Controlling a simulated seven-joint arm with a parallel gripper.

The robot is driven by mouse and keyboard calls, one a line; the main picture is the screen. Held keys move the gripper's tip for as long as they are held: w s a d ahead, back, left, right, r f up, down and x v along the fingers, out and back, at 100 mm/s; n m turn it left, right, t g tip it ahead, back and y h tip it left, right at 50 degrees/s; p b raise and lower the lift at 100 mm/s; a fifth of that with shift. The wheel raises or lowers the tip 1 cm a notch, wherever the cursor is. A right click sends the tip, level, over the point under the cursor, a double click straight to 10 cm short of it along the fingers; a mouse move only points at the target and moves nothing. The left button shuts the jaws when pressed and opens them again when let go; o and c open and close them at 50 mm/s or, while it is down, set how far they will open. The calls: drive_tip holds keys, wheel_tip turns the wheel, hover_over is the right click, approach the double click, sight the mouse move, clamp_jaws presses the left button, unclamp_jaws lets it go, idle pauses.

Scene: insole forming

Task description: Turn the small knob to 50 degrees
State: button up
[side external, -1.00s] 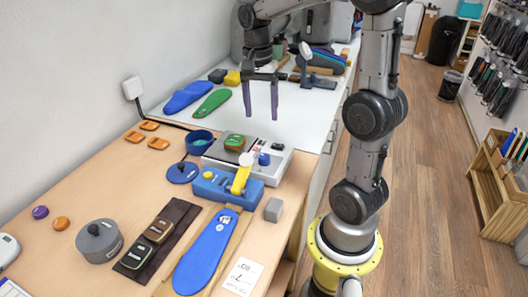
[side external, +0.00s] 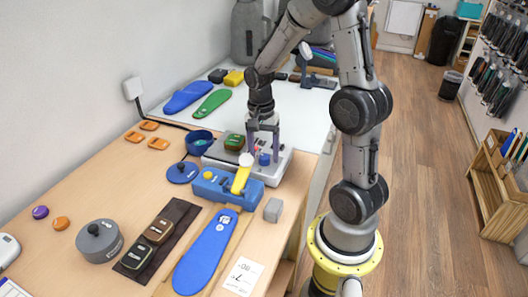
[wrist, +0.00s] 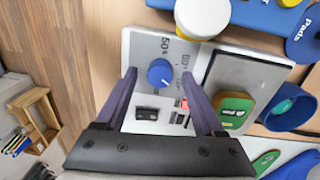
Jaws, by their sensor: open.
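The small blue knob (wrist: 160,72) sits on the light grey panel of the press machine (side external: 283,168), with dial markings beside it that include a 50 and an 80. In the side view the knob (side external: 264,160) is at the machine's right part. Its pointer direction is too small to tell. My gripper (side external: 263,153) points down over the panel, its two purple fingers apart. In the wrist view my gripper (wrist: 159,76) has one finger on each side of the knob, with gaps visible; contact is not seen.
A red switch (wrist: 182,103) and black sockets (wrist: 147,113) lie near the knob. A green pad (side external: 234,142) rests on the machine's dark plate. A blue clamp with a yellow lever (side external: 241,180) and white ball stands in front. A grey block (side external: 273,210) is nearby.

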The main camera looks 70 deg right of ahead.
drive_tip(key=shift+f, duration=0.1)
clamp_jaws()
idle(0.3)
drive_tip(key=shift+n, duration=0.3)
drive_tip(key=n, duration=0.5)
drive_tip(key=shift+n, duration=0.3)
drive_tip(key=n, duration=0.6)
drive_tip(key=shift+a+h, duration=0.1)
drive_tip(key=shift+h, duration=0.2)
drive_tip(key=n, duration=0.5)
drive_tip(key=shift+n+t, duration=0.3)
drive_tip(key=shift+n, duration=0.1)
drive_tip(key=n, duration=0.5)
drive_tip(key=shift+n, duration=0.4)
